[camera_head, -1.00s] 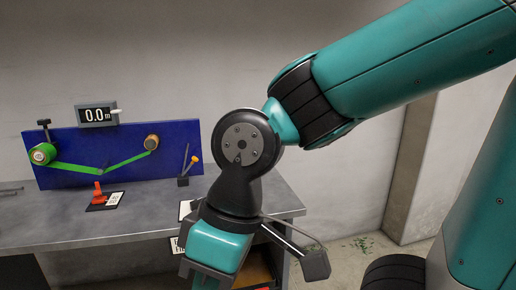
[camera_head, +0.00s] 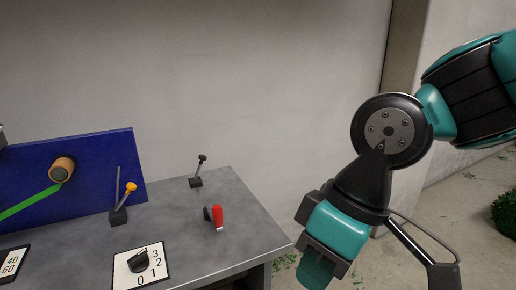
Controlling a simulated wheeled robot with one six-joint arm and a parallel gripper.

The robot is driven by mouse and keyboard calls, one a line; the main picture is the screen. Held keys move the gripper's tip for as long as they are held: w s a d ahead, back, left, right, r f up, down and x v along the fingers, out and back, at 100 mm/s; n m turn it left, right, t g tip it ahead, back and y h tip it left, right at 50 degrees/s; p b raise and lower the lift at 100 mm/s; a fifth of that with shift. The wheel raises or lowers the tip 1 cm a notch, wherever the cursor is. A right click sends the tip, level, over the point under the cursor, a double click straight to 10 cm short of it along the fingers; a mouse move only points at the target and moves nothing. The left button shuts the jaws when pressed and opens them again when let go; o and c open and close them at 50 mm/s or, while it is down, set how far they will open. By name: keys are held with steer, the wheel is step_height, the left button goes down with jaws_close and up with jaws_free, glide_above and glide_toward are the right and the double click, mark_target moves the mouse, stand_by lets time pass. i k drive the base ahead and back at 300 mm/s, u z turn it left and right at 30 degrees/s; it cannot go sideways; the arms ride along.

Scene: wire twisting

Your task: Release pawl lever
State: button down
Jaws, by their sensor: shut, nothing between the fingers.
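Which lever is the pawl lever I cannot tell for sure. A lever with a yellow knob (camera_head: 124,200) stands tilted on a small black base, in front of the right end of the blue panel. A thin lever with a black knob (camera_head: 199,168) stands tilted on its own base near the back of the bench. My gripper (camera_head: 317,272) is at the bottom edge, right of the bench and apart from both levers. It is shut and empty, and its tips are cut off or hidden.
A red handle (camera_head: 217,216) and a numbered dial (camera_head: 139,262) are on the grey bench (camera_head: 190,228). The blue panel (camera_head: 95,175) bears a wooden roller (camera_head: 62,168) and green band (camera_head: 32,204). Floor shows beyond the bench's right edge, with greenery at far right.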

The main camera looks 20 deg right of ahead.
mark_target(202, 158)
steer(key=z, duration=0.15)
steer(key=i, duration=1.2)
steer(key=u, duration=0.45)
